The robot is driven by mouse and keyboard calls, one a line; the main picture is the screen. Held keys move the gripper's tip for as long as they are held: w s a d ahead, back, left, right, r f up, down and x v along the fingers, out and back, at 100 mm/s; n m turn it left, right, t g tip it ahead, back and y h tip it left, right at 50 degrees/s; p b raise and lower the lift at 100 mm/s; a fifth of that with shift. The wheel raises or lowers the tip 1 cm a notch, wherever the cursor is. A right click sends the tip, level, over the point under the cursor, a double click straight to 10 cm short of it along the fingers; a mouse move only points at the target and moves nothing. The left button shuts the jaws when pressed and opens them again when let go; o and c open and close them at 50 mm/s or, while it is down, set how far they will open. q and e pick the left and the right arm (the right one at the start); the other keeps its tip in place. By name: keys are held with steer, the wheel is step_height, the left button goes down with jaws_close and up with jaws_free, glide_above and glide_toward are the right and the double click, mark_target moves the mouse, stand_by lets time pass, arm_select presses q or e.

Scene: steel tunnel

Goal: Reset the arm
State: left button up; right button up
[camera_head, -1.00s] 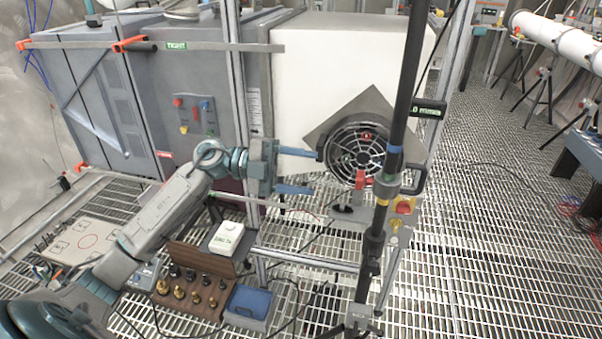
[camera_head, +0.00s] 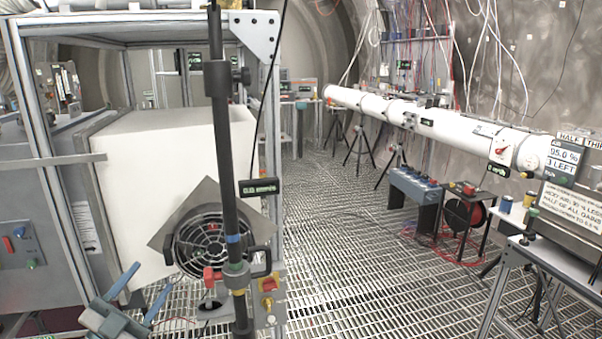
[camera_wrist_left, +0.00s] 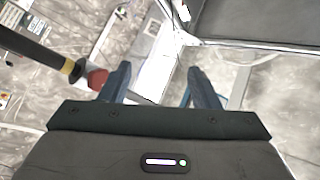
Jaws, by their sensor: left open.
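My left gripper (camera_head: 140,292) is at the lower left of the head view, its two blue fingers spread apart with nothing between them. It is in front of the white box (camera_head: 165,140) and to the left of the round black fan (camera_head: 205,246). In the left wrist view the open fingers (camera_wrist_left: 158,85) show with a gap between them and no object held. Most of my left arm is out of the head view. My right gripper is not in view.
A black upright pole (camera_head: 222,130) stands in front of the fan. A long white tube (camera_head: 440,125) on tripods runs along the right side. A sign board (camera_head: 572,205) stands at the right edge. The grated floor (camera_head: 340,240) between is mostly clear.

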arm_select(q)
steer(key=s+a+f+n+g+y, duration=0.2)
steer(key=s+f+n+g+y, duration=0.15)
steer(key=f+n+y, duration=0.45)
steer(key=s+a+f+n+g+y, duration=0.2)
steer(key=s+f+n+y, duration=0.3)
steer(key=f, duration=0.4)
steer(key=s+d+f+g+h, duration=0.1)
steer(key=s+d+f+g, duration=0.2)
steer(key=s+f+g, duration=0.55)
steer(key=s+d+f+g, duration=0.3)
steer(key=s+f, duration=0.2)
steer(key=s, duration=0.7)
step_height(320, 180, down, 29)
steer(key=a+g, duration=0.1)
steer(key=a, duration=0.2)
steer(key=s+f+g, duration=0.1)
steer(key=s+f, duration=1.7)
steer(key=f, duration=0.2)
steer(key=shift+a+f, duration=0.2)
steer(key=shift+a, duration=0.25)
